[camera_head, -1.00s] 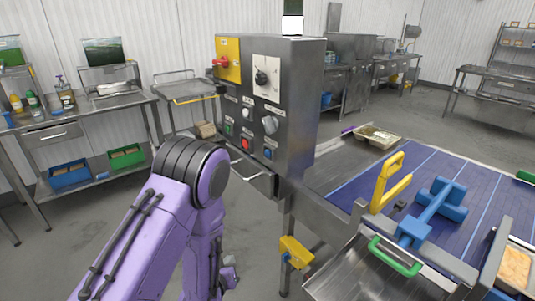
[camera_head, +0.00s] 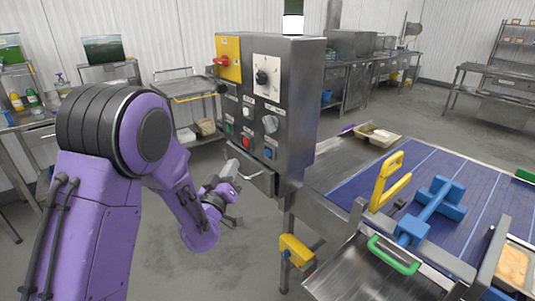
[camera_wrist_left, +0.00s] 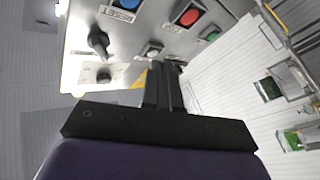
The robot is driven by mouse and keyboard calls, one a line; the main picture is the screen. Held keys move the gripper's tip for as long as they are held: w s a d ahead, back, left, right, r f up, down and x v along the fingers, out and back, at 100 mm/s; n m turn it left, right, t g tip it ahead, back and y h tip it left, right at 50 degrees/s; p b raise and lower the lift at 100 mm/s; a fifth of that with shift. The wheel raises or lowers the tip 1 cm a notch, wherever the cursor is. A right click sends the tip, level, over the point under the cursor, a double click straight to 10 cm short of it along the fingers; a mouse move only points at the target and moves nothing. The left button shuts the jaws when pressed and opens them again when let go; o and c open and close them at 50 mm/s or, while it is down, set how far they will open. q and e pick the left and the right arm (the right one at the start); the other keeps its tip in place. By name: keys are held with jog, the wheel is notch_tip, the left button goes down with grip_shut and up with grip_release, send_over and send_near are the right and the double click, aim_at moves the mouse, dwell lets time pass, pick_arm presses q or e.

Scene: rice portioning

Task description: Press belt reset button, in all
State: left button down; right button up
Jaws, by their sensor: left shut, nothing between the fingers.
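The steel control box (camera_head: 292,100) stands left of the belt. Its blue button (camera_head: 268,153) is at the lower right of the panel, beside a red button (camera_head: 247,141) and a green button (camera_head: 229,128). In the left wrist view the blue button (camera_wrist_left: 130,3) is cut by the top edge, next to an upside-down RESET label; the red button (camera_wrist_left: 188,17) is to its right. My left gripper (camera_head: 230,169) is shut and empty, below and left of the buttons, apart from the blue one. Its closed fingers (camera_wrist_left: 165,85) show in the wrist view. My right gripper is not visible.
A yellow box (camera_head: 297,250) hangs below. Floor left of it is free.

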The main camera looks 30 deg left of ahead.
pick_arm(q)
jog(key=w+d, duration=0.3)
jog(key=w, duration=0.4)
jog(key=shift+w+d+p, duration=0.15)
jog(key=shift+w+p, duration=0.2)
dwell(1.7)
jog(key=shift+w+d, duration=0.1)
jog(key=shift+w, duration=0.3)
jog(key=shift+w+d, duration=0.2)
jog(key=shift+w, duration=0.2)
dwell(0.6)
jog(key=shift+s, duration=0.1)
jog(key=shift+s+a+b, duration=0.3)
jog(key=shift+s+a, duration=0.05)
jog(key=shift+s, duration=0.35)
jog(key=shift+s+a, duration=0.3)
jog(key=shift+s, duration=0.45)
jog(key=shift+s+a, duration=0.35)
jog(key=shift+s, duration=0.45)
jog(key=shift+s+a, duration=0.3)
jog(key=shift+s, duration=0.45)
